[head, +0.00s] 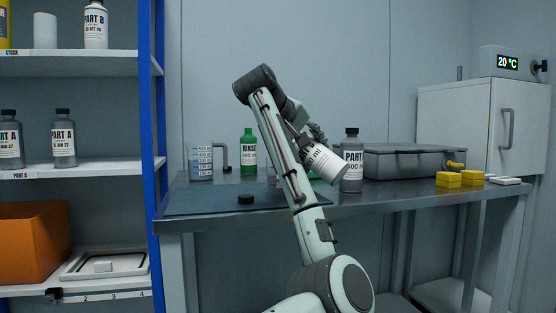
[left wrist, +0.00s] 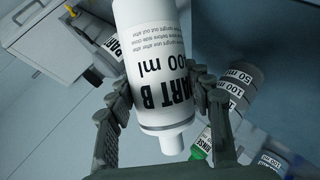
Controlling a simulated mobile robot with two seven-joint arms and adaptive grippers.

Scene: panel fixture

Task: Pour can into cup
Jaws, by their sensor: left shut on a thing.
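No can or cup stands out by name. My left gripper (head: 308,142) is shut on a white bottle (head: 325,165) labelled Part B. The bottle is tilted above the bench, its base toward the lower right and its neck end hidden behind the gripper. In the left wrist view, the fingers (left wrist: 160,92) clasp both sides of the white bottle (left wrist: 155,60), whose narrow white neck shows. A clear graduated vessel (left wrist: 240,85), marked 50 ml and 100 ml, appears to its right. A clear jug (head: 200,163) with ml marks stands at the bench's left. My right gripper is not in view.
A green Rinse bottle (head: 249,152) and grey Part A bottle (head: 352,162) stand on the bench (head: 420,190). A black cap (head: 246,200) lies on the dark mat (head: 200,203). A grey lidded case (head: 415,163) and yellow blocks (head: 447,180) are at right; shelves stand left.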

